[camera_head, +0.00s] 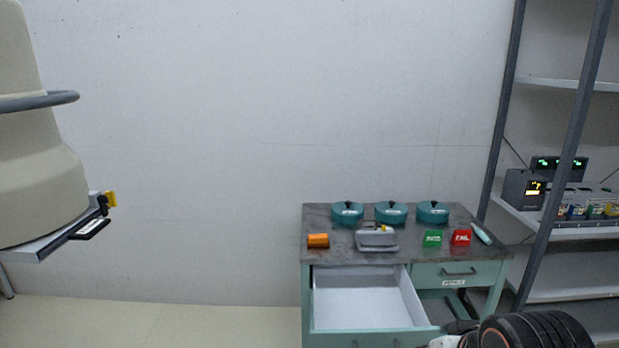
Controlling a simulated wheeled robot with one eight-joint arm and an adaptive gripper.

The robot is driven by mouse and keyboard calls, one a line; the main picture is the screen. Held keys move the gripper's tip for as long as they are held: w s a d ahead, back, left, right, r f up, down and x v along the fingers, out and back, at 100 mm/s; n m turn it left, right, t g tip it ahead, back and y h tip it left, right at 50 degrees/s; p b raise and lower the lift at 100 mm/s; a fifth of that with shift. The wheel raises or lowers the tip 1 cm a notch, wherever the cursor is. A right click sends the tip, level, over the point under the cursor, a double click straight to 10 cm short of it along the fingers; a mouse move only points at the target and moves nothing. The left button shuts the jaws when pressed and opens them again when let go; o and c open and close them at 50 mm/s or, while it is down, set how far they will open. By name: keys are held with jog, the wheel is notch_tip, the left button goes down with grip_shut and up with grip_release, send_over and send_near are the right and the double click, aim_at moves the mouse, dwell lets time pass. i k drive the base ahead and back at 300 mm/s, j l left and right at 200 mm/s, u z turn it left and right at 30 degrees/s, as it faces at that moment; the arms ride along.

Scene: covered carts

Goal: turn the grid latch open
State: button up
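No part that I can clearly make out as a grid latch shows. At the left edge, a large beige rounded machine body (38,150) has a flat grey tray-like plate (50,243) under it. At that plate's right end sits a small black fitting (92,226) with a yellow tab (111,199); I cannot tell if this is the latch or how it is turned. A dark ribbed part of my arm shows at the bottom right, in front of the cabinet. My gripper's fingers do not show.
A green cabinet with a grey top (345,244) has an open, empty-looking drawer (360,292). On top are several teal lidded pots (391,212), an orange block (318,241), a grey device (376,239), and green (432,239) and red (461,238) blocks. Metal shelves (565,235) stand right.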

aim_at(110, 199)
jog(key=u, duration=1.5)
jog(key=i+j+z, duration=0.15)
jog(key=i+j, duration=0.15)
jog(key=i, duration=0.25)
jog(key=i+j+z, duration=0.15)
jog(key=i+j, duration=0.2)
jog(key=i, duration=0.2)
jog(key=k+j, duration=0.1)
jog(key=l, duration=0.1)
jog(key=i, duration=0.05)
